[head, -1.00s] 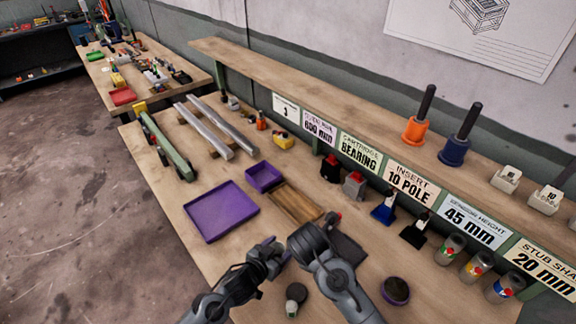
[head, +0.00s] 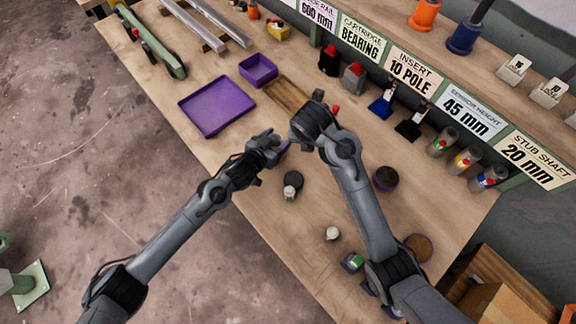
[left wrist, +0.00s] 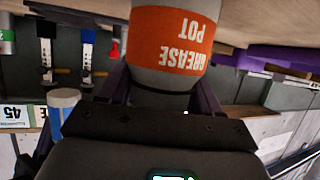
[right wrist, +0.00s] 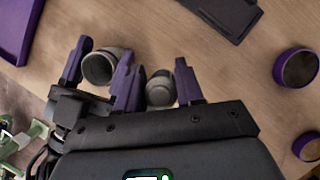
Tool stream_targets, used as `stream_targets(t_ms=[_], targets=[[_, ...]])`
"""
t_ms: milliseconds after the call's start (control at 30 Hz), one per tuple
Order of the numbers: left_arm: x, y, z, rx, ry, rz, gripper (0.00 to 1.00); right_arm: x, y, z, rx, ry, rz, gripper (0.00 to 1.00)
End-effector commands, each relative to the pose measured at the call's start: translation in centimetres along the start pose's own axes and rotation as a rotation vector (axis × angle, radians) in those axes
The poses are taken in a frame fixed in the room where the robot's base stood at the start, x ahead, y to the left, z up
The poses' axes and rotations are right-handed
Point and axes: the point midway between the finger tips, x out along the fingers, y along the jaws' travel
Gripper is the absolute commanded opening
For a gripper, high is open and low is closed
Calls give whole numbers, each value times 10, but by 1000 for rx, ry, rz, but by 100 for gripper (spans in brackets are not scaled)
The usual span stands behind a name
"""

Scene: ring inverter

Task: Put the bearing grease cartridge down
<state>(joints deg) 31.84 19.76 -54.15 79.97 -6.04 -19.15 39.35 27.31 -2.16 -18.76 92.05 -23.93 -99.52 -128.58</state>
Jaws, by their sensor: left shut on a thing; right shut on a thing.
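My left gripper (head: 278,143) is shut on a grey pot (left wrist: 175,40). The pot has an orange band reading GREASE POT, upside down in the left wrist view. My right gripper (right wrist: 155,76) is shut on a small grey cylinder (right wrist: 160,88) with a pale rounded end. It may be the bearing grease cartridge; no label on it shows. The two grippers are close together over the bench, and the pot (right wrist: 100,66) shows beside the right fingers. In the head view both held things are mostly hidden by the wrists.
A purple tray (head: 217,106) and a small purple bin (head: 258,69) lie left of the grippers. A wooden tray (head: 287,94) is behind them. A dark round piece (head: 293,179) and a purple-rimmed cup (head: 385,178) stand on the bench. Bare bench (head: 280,222) lies in front.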

Motion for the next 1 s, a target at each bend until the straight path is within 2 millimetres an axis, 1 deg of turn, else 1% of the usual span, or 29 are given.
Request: stream_targets(t_ms=[33, 200, 300, 400, 667, 900, 1000], targets=[[0, 0, 4, 0, -8, -1, 30, 3, 2, 0, -16, 2, 7, 2], [0, 0, 4, 1, -8, -1, 30, 22, 8, -8, -25, 1, 6, 2], [0, -1, 4, 0, -8, -2, 30, 38, 9, -16, -24, 3, 6, 2], [0, -1, 5, 1, -8, -2, 30, 49, 9, -20, -24, 2, 7, 2], [0, 0, 5, 0, -9, -1, 30, 62, 9, -26, -22, 0, 8, 2], [0, 0, 5, 1, -9, -1, 30, 88, 9, -36, -22, 1, 8, 2], [0, 0, 5, 1, -9, -1, 30, 91, 10, -38, -22, -1, 8, 2]])
